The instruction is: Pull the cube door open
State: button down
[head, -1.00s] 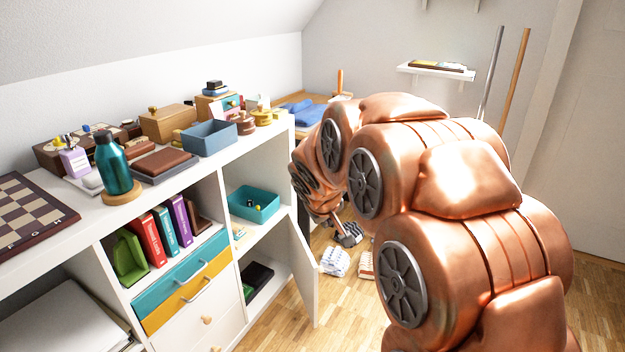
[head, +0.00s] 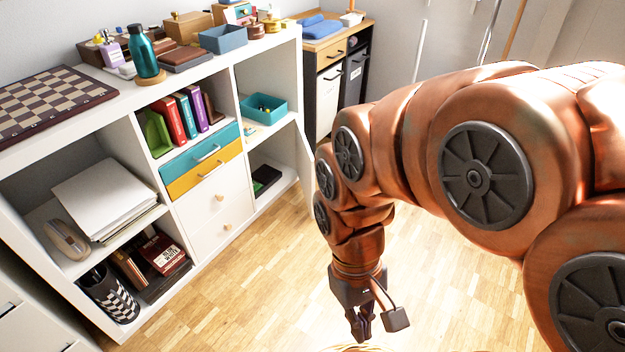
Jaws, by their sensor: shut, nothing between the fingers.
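The cube door (head: 305,160) is a white panel at the right end of the white shelf unit. It stands swung open, seen nearly edge-on, and the lower right compartment (head: 270,160) behind it shows a dark box inside. My gripper (head: 361,326) points down over the wooden floor, to the right of the door and nearer to me. It is apart from the door, shut and empty. My copper arm may hide part of the door's right side.
The shelf unit (head: 88,142) holds books, drawers, a teal bin (head: 263,108) and papers. A chessboard (head: 50,103) and a teal bottle (head: 142,52) stand on top. A wooden-topped cabinet (head: 335,70) stands behind. The floor (head: 262,270) before the shelf is clear.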

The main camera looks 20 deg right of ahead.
aim_at(305, 158)
jog(key=u, duration=0.3)
jog(key=i, duration=1)
jog(key=u, duration=0.65)
